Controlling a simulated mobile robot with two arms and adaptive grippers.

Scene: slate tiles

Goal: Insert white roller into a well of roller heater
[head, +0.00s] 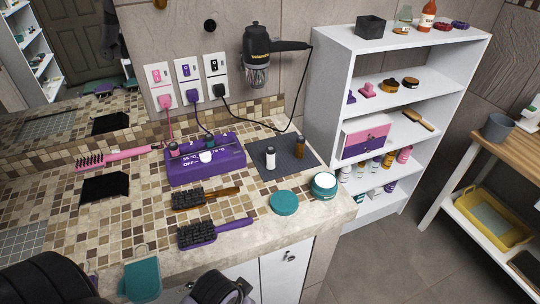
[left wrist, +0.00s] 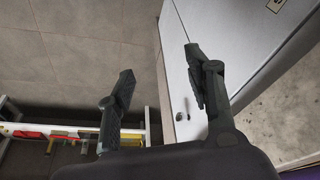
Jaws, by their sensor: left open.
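The white roller (head: 270,157) stands upright on a dark mat (head: 286,171) on the tiled counter. I cannot make out each well. A brown roller (head: 300,147) stands on the mat right of the white one. My left gripper (left wrist: 155,62) is open and empty in the left wrist view, away from the rollers, near the white cabinet front. My right gripper is not in view.
Two dark-bristled brushes (head: 206,198) (head: 200,235) lie in front of the heater. A round jar (head: 324,186) and a teal disc (head: 284,203) sit near the counter's edge. A pink brush (head: 118,156) lies left. Cords run from the wall outlets. A white shelf (head: 323,100) stands right.

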